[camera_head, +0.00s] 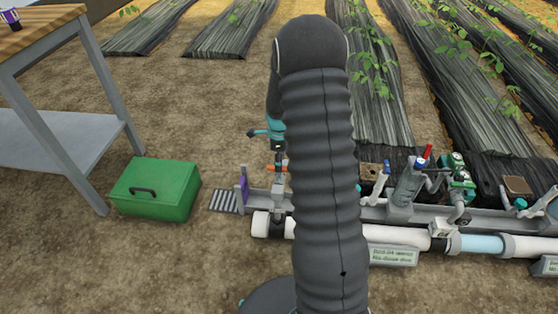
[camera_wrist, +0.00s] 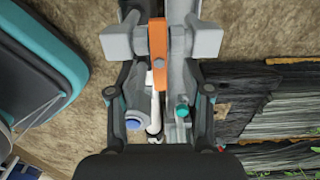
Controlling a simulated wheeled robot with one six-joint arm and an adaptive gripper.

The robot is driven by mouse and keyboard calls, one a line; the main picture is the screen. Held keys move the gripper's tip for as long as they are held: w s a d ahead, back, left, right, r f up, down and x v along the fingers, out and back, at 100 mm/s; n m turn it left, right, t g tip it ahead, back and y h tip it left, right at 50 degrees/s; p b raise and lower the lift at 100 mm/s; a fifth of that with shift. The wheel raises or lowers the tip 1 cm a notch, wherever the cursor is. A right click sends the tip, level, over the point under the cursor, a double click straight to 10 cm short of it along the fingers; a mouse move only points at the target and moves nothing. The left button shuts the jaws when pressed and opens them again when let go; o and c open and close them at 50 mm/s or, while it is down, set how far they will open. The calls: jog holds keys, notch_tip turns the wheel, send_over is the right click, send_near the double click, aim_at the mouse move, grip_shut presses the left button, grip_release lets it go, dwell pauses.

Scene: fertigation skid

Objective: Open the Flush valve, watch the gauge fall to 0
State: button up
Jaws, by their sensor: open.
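An orange lever handle (camera_wrist: 158,55) stands between the fingertips of my gripper (camera_wrist: 160,42) in the wrist view. The grey fingertips are apart on both sides of it; whether either touches it I cannot tell. In the head view the orange lever (camera_head: 277,168) shows small at the left end of the skid, just below my gripper, partly hidden by my arm. I cannot read a label naming it as the Flush valve. A small round part with a blue centre (camera_wrist: 133,122) shows in the wrist view. No gauge reading is legible.
White pipe (camera_head: 400,236) and a grey rail run to the right, with a filter (camera_head: 408,185) and fittings above. A purple plate (camera_head: 241,190) and floor grate (camera_head: 222,201) are at the left end. A green box (camera_head: 155,190) and workbench (camera_head: 70,135) stand farther left, with bare soil between.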

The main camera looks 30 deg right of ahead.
jog(key=shift+f+b, duration=1.55)
jog(key=shift+f, duration=0.75)
grip_shut()
jog(key=n, duration=0.4)
jog(key=shift+n, duration=0.3)
jog(key=n, duration=1)
jog(key=shift+s+n, duration=0.1)
jog(key=shift+n, duration=0.2)
jog(key=n, duration=0.4)
